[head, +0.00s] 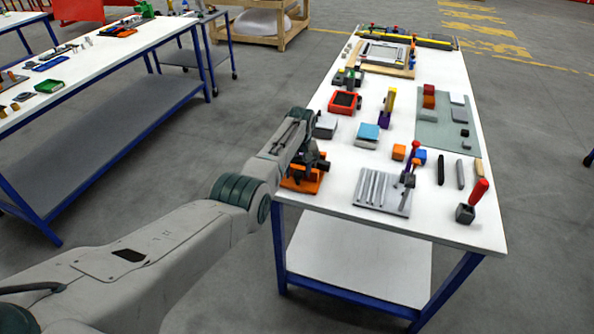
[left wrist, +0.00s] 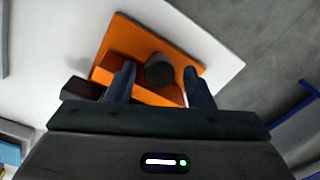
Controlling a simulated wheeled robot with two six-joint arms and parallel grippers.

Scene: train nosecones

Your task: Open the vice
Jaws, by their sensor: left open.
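The vice has an orange base (head: 303,185) at the near left corner of the white table, with dark parts on top that my gripper partly hides. In the left wrist view its orange plate (left wrist: 128,38) lies tilted in the picture, with a dark round knob (left wrist: 159,72) on it. My left gripper (head: 315,160) is over the vice. In the left wrist view the two fingers of the left gripper (left wrist: 160,72) are apart, one on each side of the knob. I cannot tell whether they touch it. My right gripper is out of view.
A grey grooved plate (head: 378,191) with a red-handled clamp stands right of the vice. Grey (head: 326,127) and blue-topped (head: 368,132) blocks lie behind it. A red-handled tool (head: 477,195) stands near the right edge. The table's front strip is mostly clear.

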